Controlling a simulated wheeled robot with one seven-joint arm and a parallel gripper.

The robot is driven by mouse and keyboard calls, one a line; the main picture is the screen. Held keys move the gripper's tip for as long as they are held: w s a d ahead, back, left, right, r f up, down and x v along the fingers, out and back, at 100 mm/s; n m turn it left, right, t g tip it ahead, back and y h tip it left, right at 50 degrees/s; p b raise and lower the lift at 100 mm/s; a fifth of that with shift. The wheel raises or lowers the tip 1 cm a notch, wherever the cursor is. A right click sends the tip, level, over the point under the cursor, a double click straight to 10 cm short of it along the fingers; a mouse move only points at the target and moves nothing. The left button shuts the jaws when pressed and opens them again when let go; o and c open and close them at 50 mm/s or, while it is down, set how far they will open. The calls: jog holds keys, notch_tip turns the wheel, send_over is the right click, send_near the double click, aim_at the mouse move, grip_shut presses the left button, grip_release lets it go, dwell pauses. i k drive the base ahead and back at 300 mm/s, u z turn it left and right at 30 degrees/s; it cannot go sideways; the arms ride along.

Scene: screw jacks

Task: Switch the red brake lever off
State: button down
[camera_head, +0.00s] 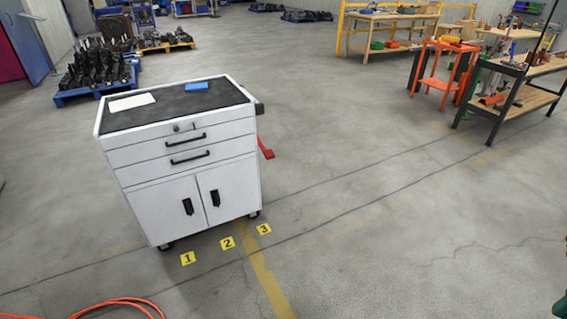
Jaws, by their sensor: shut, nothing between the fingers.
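The red brake lever (266,149) sticks out low from the right side of a white tool cart (182,158). Only a small part of it shows past the cart's edge, and the rest is hidden behind the cart body. It appears angled downward to the right, but I cannot tell its exact setting. My gripper is not in view.
The cart stands on casters, with a white sheet (131,102) and a blue item (197,87) on top. Yellow number markers (227,243) lie before it. An orange cable (118,303) lies at front left. Workbenches (388,25) stand back right. The floor right of the cart is clear.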

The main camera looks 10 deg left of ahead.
aim_at(268, 154)
jog(key=z, duration=0.3)
jog(key=i, duration=1.35)
jog(key=u, duration=0.5)
